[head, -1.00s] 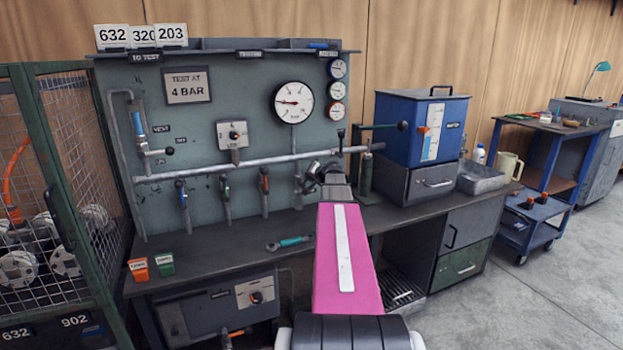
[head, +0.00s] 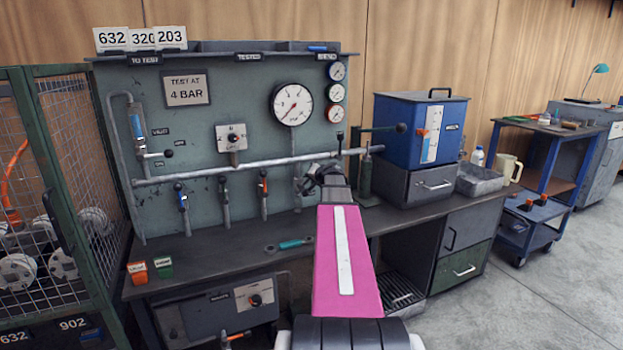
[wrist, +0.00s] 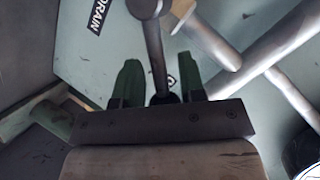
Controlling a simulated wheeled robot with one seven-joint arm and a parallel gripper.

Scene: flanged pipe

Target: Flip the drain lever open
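The drain lever (wrist: 155,55) is a grey metal rod with a dark knob at its end. In the wrist view it runs down from a round hub (wrist: 146,6), beside a black DRAIN label (wrist: 97,15). My gripper (wrist: 160,80) has two green fingers spread apart, one on each side of the rod, with the knob near the palm.
The panel carries a long grey pipe (head: 235,167), a large pressure gauge (head: 292,104) with its needle pointing lower left, and several hanging valves. A green-handled wrench (head: 292,244) lies on the bench. A blue tank (head: 420,130) stands to the right.

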